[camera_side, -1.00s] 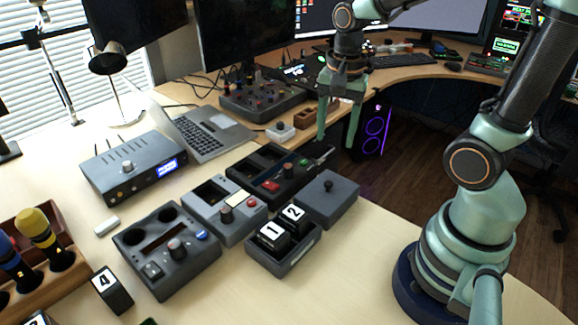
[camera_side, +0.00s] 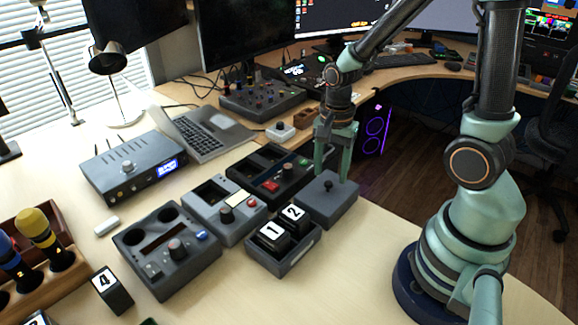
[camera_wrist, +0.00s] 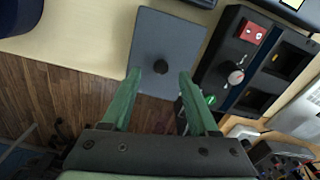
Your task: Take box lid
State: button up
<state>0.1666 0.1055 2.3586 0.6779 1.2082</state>
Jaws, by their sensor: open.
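The box lid (camera_side: 340,205) is a flat dark grey slab with a small dark knob (camera_side: 328,184) on top. It lies near the table edge, behind the open box (camera_side: 284,262) that holds blocks marked 1 and 2. My gripper (camera_side: 332,177) is open, pointing down over the lid's far part. In the wrist view the lid (camera_wrist: 165,35) lies ahead of the open fingers (camera_wrist: 161,73), and the knob (camera_wrist: 161,67) shows between the two fingertips with a gap on each side. The side view does not clearly show how high the fingertips are.
A black device (camera_side: 258,172) with a red button stands close to the lid's left, and a grey device (camera_side: 207,190) stands farther left. The table's front middle is clear. The table edge and floor (camera_side: 430,190) lie right of the lid.

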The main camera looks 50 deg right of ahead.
aim_at(327, 194)
jog(key=shift+f, duration=1.45)
grip_shut()
dwell(0.3)
